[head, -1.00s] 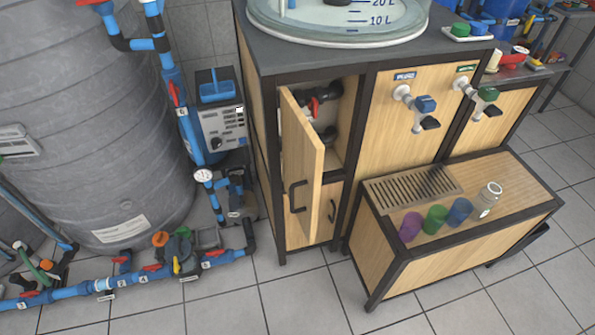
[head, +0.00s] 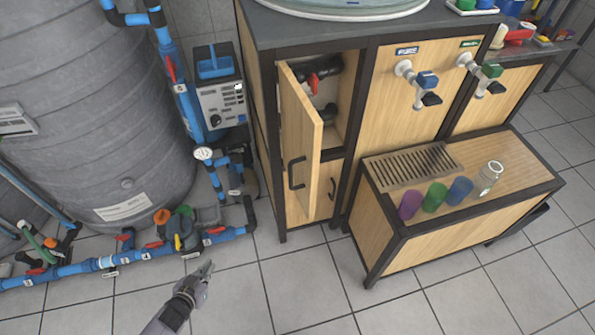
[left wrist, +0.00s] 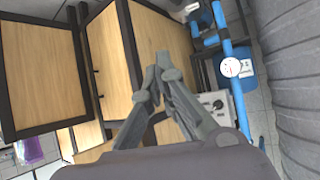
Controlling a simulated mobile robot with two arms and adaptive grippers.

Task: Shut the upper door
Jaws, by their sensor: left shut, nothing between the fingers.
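The upper door (head: 301,125) is a narrow light-wood panel on the left part of the wooden cabinet. It stands swung open toward the viewer. Its black handle (head: 296,173) is near its lower end. The opening beside it shows dark pipework with a red valve lever (head: 322,75). My left gripper (head: 206,268) is shut and empty, low over the tiled floor, to the left of and apart from the door. Its closed fingers (left wrist: 164,72) also show in the left wrist view, with wooden panels behind them. My right gripper is not in view.
The lower door's handle (head: 332,189) sits below the opening. A wooden bench (head: 470,235) with a grate and several cups juts out at right. Blue pipes (head: 130,256) and a grey tank (head: 90,120) stand at left. Floor before the cabinet is clear.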

